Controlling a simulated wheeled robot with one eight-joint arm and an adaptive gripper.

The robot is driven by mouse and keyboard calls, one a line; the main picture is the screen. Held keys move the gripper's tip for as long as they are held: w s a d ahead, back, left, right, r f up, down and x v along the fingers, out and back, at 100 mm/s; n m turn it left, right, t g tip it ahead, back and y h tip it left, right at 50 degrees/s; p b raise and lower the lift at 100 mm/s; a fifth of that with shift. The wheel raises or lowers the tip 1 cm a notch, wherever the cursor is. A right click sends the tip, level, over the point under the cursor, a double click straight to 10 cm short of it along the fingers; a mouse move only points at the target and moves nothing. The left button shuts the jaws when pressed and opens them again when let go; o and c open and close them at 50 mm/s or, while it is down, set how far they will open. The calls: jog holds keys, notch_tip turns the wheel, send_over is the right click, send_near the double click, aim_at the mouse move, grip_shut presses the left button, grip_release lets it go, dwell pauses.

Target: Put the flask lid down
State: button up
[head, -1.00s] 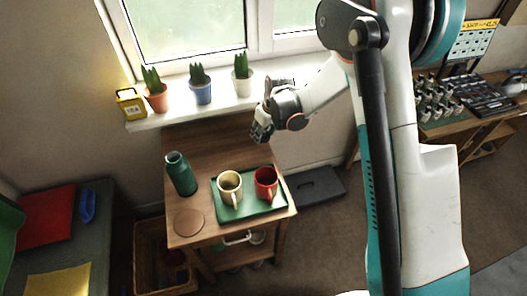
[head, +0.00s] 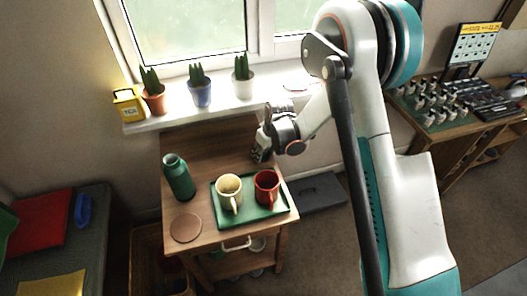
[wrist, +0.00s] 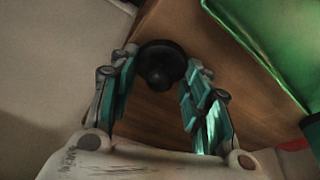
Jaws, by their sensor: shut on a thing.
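The round black flask lid (wrist: 161,66) shows in the wrist view between my fingertips, with a small knob in its middle. My gripper (wrist: 158,80) is shut on it; in the head view my gripper (head: 260,155) is low over the back right part of the small wooden table (head: 205,150). The wood lies behind the lid in the wrist view; I cannot tell whether the lid touches it. The green flask (head: 178,178) stands upright on the table's left side. The lid is too small to make out in the head view.
A green tray (head: 262,222) with a cream mug (head: 229,190) and a red mug (head: 266,187) is in front of my gripper. A round brown coaster (head: 186,228) lies at front left. Potted plants (head: 200,92) line the windowsill. The table's back middle is clear.

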jog(key=shift+f, duration=0.15)
jog(key=o, duration=0.9)
jog(key=shift+c, duration=0.2)
